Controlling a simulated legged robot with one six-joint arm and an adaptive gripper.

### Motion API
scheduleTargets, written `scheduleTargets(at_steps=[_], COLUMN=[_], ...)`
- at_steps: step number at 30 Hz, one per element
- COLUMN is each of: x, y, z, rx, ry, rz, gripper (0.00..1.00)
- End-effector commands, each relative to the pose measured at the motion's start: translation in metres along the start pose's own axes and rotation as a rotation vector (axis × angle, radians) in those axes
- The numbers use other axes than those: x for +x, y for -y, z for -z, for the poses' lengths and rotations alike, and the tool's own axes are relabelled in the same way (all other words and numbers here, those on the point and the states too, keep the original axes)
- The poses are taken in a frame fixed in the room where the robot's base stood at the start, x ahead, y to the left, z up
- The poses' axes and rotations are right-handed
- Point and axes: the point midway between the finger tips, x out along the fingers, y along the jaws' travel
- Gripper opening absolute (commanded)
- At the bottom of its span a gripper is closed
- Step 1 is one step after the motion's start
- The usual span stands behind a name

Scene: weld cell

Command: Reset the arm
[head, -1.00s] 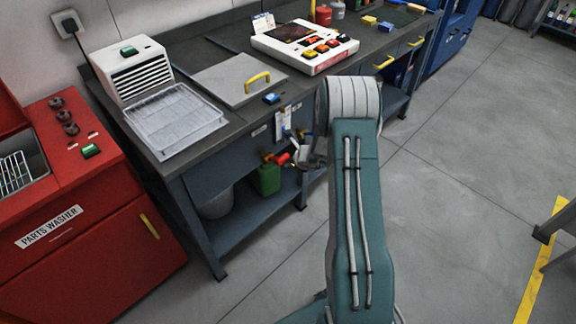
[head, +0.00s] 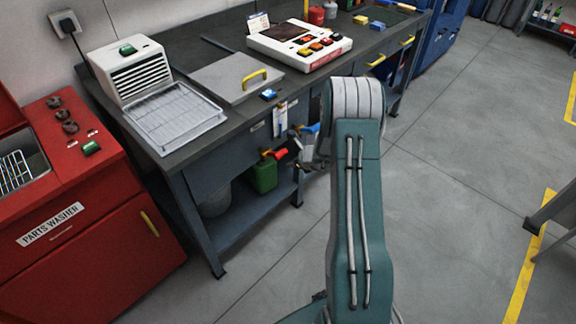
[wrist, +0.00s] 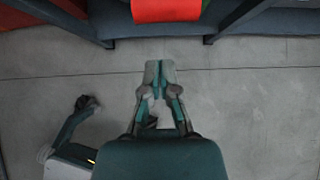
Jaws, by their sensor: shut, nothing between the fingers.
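My arm rises through the right half of the head view, its teal link and pale grey joint in front of the workbench's right part.
A dark workbench (head: 222,128) carries a white vented unit (head: 128,68), a wire tray (head: 176,118), a grey lid with yellow handle (head: 236,80) and a button console (head: 298,45). A red parts washer (head: 85,235) stands at left. Open floor (head: 450,150) lies at right.

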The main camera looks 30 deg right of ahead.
Motion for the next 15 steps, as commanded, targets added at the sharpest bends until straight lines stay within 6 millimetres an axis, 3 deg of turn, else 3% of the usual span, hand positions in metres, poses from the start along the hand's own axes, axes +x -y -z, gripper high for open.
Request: scheduleTargets(at_steps=[9,15], x=[-0.049,-0.067], y=[0.001,-0.002], z=[-0.023,-0.033], rx=[0.002,0.001], ry=[-0.002,-0.005], rz=[0.002,0.001], gripper=[0.0,0.0])
